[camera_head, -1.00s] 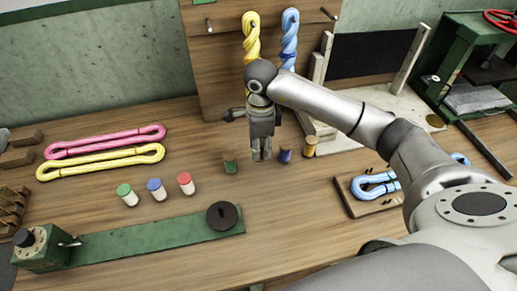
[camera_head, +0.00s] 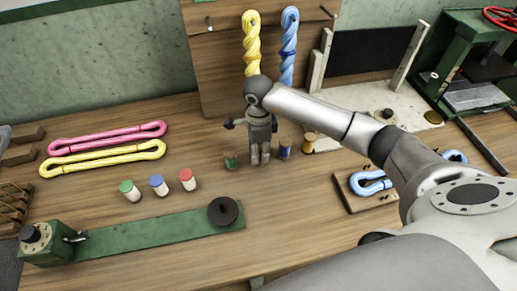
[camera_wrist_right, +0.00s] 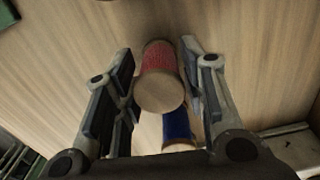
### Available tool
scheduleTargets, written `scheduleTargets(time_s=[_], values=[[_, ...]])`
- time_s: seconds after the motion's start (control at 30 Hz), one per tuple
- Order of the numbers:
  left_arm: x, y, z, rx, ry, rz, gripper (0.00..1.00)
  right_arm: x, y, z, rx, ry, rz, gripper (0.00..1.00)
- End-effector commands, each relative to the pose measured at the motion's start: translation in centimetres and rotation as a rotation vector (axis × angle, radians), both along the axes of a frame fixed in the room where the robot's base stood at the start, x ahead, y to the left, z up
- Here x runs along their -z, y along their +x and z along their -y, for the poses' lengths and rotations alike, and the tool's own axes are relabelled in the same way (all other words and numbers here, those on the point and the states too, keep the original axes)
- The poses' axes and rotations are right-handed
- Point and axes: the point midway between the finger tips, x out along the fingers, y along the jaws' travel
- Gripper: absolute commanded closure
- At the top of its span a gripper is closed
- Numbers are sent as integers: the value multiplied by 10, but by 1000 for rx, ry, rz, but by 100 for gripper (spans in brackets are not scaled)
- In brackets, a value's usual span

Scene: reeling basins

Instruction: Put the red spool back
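The red spool (camera_wrist_right: 159,90) is between the two fingers of my right gripper (camera_wrist_right: 158,70) in the right wrist view, its pale round end facing the camera. Narrow gaps appear between the finger pads and the spool, so the fingers look slightly open around it. In the head view my right gripper (camera_head: 260,160) points down at the table and hides the red spool. A blue spool (camera_head: 285,152) stands just right of the gripper and also shows in the wrist view (camera_wrist_right: 177,127). A green spool (camera_head: 231,162) stands to its left. My left gripper is not in view.
A yellow spool (camera_head: 309,143) stands right of the blue one. Green-, blue- and red-topped pale cylinders (camera_head: 158,186) stand left, behind a long green fixture (camera_head: 150,232). Pink (camera_head: 105,138) and yellow skeins lie farther left. An upright board (camera_head: 218,75) stands behind the gripper.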

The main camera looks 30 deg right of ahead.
Motion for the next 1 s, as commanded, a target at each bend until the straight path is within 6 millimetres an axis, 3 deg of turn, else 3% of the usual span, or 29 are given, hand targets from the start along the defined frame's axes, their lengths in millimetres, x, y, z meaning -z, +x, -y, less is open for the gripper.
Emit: scheduleTargets(time_s=[0.5, 1.0], values=[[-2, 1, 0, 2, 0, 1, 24, -8, 1, 0, 0, 0, 2, 49], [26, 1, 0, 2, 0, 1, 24, -106, 1, 0, 1, 0, 3, 49]])
